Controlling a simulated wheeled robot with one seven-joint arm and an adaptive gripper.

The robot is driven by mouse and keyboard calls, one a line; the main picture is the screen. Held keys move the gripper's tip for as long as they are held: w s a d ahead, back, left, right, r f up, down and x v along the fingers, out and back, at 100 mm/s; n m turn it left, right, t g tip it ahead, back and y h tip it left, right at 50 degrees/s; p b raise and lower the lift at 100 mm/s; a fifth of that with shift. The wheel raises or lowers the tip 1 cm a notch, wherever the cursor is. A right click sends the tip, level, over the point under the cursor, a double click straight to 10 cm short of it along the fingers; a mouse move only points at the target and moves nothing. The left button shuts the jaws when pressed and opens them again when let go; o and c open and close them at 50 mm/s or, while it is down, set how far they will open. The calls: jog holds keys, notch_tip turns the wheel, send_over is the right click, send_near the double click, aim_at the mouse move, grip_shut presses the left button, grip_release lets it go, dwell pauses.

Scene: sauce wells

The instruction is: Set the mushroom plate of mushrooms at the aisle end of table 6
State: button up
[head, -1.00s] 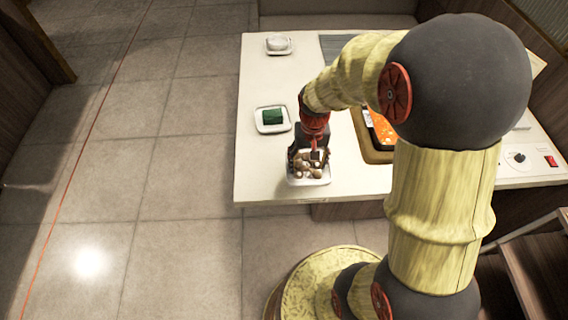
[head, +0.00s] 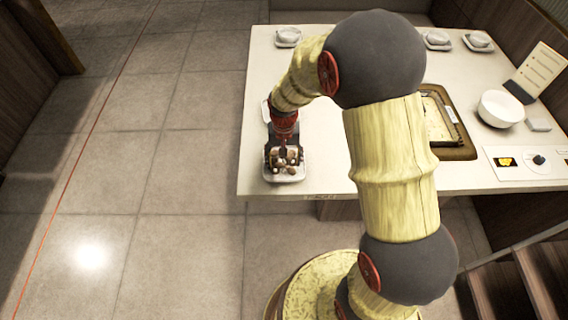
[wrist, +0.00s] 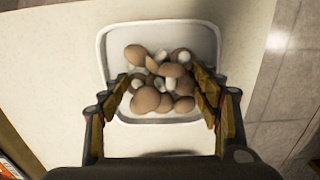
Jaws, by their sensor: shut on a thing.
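The mushroom plate (head: 284,179) is a small white square dish at the near left corner of the pale table (head: 310,183), the end beside the open floor. Brown and white mushrooms (head: 289,157) are heaped on it. In the wrist view the plate (wrist: 109,45) is level below my gripper (wrist: 166,88), with its mushrooms (wrist: 160,82) between the two fingers. My gripper (head: 284,150) is shut on the plate, pointing down. I cannot tell whether the plate touches the tabletop. The fingers hide part of its sides.
Tiled floor (head: 120,190) lies open on the left. A white dish (head: 265,110) is mostly hidden behind my arm. On the table are a hot-pot well (head: 437,120), a white bowl (head: 500,108), a menu stand (head: 540,72) and small dishes at the back.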

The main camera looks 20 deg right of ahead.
jog(key=shift+f, duration=0.6)
jog(key=shift+r, duration=0.15)
jog(key=o, duration=1.5)
jog(key=shift+f, duration=0.2)
